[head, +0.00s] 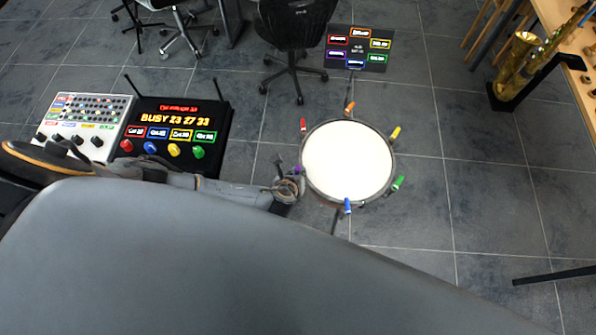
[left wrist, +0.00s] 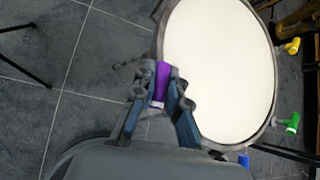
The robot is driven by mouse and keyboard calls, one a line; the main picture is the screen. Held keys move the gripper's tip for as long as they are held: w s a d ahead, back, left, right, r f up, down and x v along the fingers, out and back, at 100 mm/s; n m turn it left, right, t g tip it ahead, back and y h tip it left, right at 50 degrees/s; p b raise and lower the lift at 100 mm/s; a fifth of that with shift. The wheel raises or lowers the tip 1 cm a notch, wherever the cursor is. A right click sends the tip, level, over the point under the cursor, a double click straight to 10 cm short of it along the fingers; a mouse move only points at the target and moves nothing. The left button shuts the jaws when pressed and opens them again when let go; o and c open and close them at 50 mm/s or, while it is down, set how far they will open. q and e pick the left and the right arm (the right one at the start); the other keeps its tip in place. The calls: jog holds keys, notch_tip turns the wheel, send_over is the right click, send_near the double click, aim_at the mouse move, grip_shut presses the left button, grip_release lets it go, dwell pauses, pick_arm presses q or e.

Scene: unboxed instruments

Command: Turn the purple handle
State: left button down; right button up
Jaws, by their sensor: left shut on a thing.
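The purple handle (left wrist: 161,82) is on the rim of a round drum with a white top (head: 348,162). In the left wrist view it stands between the two fingers of my left gripper (left wrist: 160,104), which is shut on it. In the head view the left gripper (head: 292,180) is at the left side of the drum, and only a small bit of the purple handle (head: 297,170) shows beside it. My right gripper is not in view.
Red (head: 303,125), orange (head: 350,107), yellow (head: 395,133), green (head: 398,183) and blue (head: 347,206) handles ring the drum. A dark display panel (head: 357,49) is behind it. Control boxes stand at left, a chair (head: 296,30) behind, a saxophone (head: 518,65) at right.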

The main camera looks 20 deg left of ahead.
pick_arm(q)
jog(key=shift+w+n+y, duration=0.1)
jog(key=shift+n+y, duration=0.7)
jog(key=shift+n, duration=0.2)
jog(key=shift+a, duration=0.1)
jog(key=c, duration=1.3)
grip_release()
jog(key=shift+c, duration=0.2)
jog(key=shift+r, duration=0.1)
jog(key=shift+s+r, duration=0.2)
jog(key=shift+s, duration=0.15)
jog(key=v, duration=1.1)
jog(key=shift+r, duration=0.2)
jog(key=shift+w, duration=0.1)
